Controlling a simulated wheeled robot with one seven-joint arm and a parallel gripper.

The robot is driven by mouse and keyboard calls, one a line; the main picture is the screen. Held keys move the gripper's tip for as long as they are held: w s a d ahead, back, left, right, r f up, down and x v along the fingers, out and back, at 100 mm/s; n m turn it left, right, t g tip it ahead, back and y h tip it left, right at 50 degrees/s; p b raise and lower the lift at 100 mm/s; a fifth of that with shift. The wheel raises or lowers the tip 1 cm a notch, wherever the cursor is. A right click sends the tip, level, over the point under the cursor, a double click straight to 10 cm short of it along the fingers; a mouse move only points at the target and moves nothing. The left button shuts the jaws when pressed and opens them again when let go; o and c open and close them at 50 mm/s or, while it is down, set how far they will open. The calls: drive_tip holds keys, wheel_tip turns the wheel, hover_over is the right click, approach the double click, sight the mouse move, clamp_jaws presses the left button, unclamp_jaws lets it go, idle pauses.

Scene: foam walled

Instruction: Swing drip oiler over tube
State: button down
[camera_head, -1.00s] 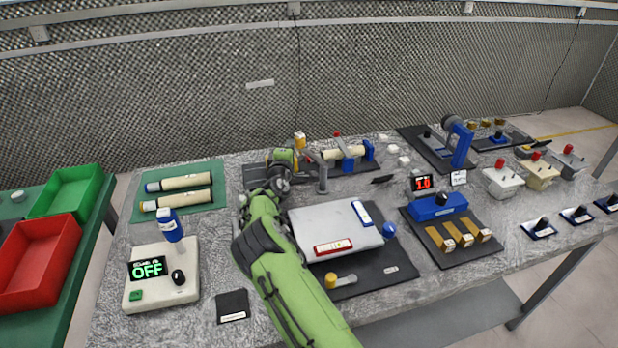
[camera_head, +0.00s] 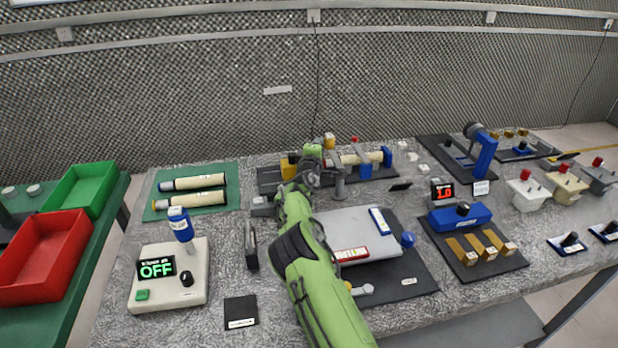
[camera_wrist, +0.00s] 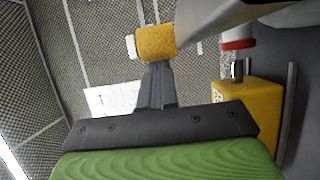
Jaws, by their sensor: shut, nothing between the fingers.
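The drip oiler shows as a grey swing arm on a grey post (camera_head: 338,184), with a yellow cap (camera_head: 329,141) at its far end. A cream tube (camera_head: 352,159) lies across a dark base between a yellow block (camera_head: 288,168) and a blue holder (camera_head: 387,156). My gripper (camera_head: 313,160) is at the tube's left end and partly hides it. In the wrist view my closed fingertips (camera_wrist: 157,68) are against or very near the yellow cap (camera_wrist: 155,42); contact is unclear. The yellow block (camera_wrist: 245,112) and a red band by the tube are at right.
A grey panel (camera_head: 350,230) on a black mat lies under my forearm. A white box reading OFF (camera_head: 165,290) and a dark upright piece (camera_head: 251,248) stand left. The blue clamp unit (camera_head: 460,215) is right. The foam wall rises behind the table.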

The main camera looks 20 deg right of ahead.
idle(0.3)
drive_tip(key=v, duration=1.5)
drive_tip(key=shift+s+a+p, duration=0.25)
drive_tip(key=shift+s+p, duration=0.05)
drive_tip(key=shift+s, duration=0.05)
